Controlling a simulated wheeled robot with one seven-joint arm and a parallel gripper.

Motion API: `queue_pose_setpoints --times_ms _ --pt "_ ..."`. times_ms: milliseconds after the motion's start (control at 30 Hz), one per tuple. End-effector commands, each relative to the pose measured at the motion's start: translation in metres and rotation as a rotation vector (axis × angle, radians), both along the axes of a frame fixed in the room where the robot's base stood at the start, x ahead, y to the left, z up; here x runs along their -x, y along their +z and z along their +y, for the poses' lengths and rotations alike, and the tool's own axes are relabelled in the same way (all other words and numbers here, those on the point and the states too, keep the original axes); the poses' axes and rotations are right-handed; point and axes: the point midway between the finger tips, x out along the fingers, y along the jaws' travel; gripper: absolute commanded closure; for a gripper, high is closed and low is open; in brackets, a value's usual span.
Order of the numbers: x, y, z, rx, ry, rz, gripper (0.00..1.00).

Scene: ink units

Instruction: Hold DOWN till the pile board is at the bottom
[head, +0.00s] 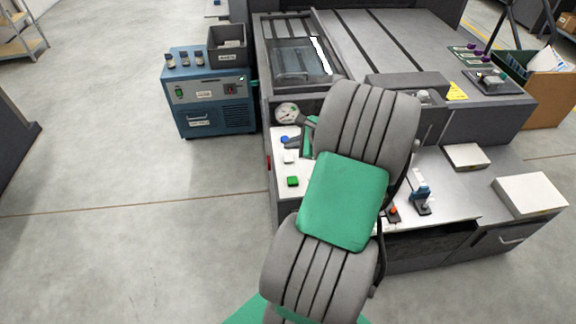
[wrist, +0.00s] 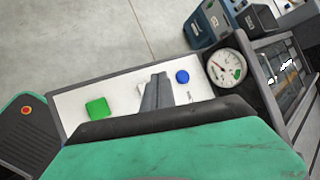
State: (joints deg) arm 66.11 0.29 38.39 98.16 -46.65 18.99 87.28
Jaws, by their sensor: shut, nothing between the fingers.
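A pale control panel (head: 282,172) carries a blue button (head: 285,139), a white button (head: 289,158) and a green button (head: 292,181) in a row. In the wrist view the blue button (wrist: 182,77) and green button (wrist: 97,108) flank my gripper (wrist: 160,78). Its grey fingers are shut and empty over the panel between them, covering part of the middle. I cannot tell whether they touch the panel. The button labels are not readable. I cannot make out the pile board for certain. My arm hides part of the panel in the head view.
A round dial gauge (head: 287,112) sits beyond the blue button, beside a windowed section (head: 297,62) of the machine. A blue cabinet (head: 211,104) stands at the left. A small lever fixture (head: 421,197) and white blocks lie right of my arm. The left floor is clear.

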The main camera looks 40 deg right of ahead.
Motion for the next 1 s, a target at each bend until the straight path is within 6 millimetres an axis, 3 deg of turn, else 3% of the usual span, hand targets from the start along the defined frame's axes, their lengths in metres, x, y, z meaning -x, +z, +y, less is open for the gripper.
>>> queue_pose_setpoints --times_ms 33,200,1000 --pt "0.0 -0.011 0.0 -0.003 -0.001 0.002 1.0" --pt "0.0 -0.023 0.0 -0.001 0.0 0.001 1.0" --pt "0.0 -0.022 0.0 -0.001 0.0 0.001 1.0"
